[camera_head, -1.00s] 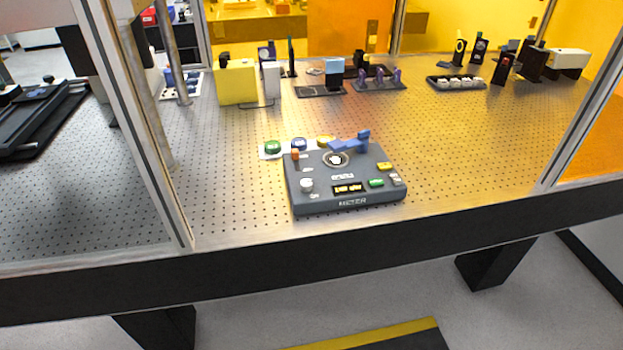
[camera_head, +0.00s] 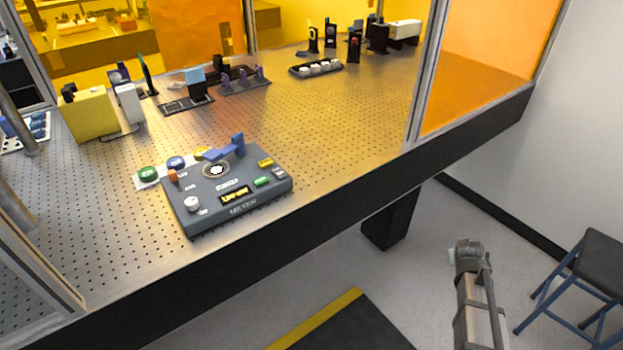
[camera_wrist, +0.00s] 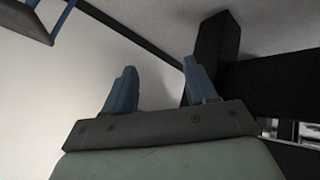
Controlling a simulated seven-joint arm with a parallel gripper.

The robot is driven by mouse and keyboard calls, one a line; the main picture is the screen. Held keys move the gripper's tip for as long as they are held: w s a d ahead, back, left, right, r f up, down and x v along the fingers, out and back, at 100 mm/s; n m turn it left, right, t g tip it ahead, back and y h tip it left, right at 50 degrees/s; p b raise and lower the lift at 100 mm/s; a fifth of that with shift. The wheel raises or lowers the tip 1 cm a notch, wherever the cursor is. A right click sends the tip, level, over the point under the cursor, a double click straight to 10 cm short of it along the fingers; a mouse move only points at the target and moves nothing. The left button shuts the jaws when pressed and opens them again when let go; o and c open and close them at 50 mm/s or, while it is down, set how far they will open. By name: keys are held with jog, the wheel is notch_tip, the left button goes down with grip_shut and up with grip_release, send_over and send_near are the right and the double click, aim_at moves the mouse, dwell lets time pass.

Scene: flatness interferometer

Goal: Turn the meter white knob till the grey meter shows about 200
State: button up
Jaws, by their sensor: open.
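The grey meter (camera_head: 228,190) is a flat box lying on the perforated table near its front edge. Its white knob (camera_head: 192,203) is at the front left of its top face. A lit display (camera_head: 235,196) sits to the right of the knob, but its digits are too small to read. A blue lever (camera_head: 225,150) and a round white-centred dial (camera_head: 216,169) are at its back. My gripper (camera_wrist: 158,88) is open and empty in the wrist view, with two blue fingers apart. In the head view my arm is at the lower right, off the table and far from the meter.
Green and blue buttons (camera_head: 148,173) stand behind the meter. A yellow block (camera_head: 90,115) and small optics stand further back. Frame posts (camera_head: 428,75) bound the opening. A stool (camera_head: 590,265) stands at the right. The table right of the meter is clear.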

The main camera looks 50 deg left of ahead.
jog(key=a+r+n+t+y, duration=0.3)
jog(key=a+r+y, duration=0.1)
jog(key=a+r, duration=1.65)
jog(key=s+a+r+n+y, duration=0.2)
jog(key=s+a+r, duration=0.45)
jog(key=r, duration=0.25)
jog(key=s+a+r+n+y, duration=0.2)
jog(key=s+a+r, duration=0.4)
jog(key=a+r, duration=0.3)
jog(key=n+g+h, duration=0.7)
jog(key=n+g, duration=0.4)
jog(key=g, duration=0.3)
send_near(191, 201)
jog(key=x, duration=0.8)
jog(key=shift+a+f, duration=0.1)
jog(key=shift+f, duration=0.15)
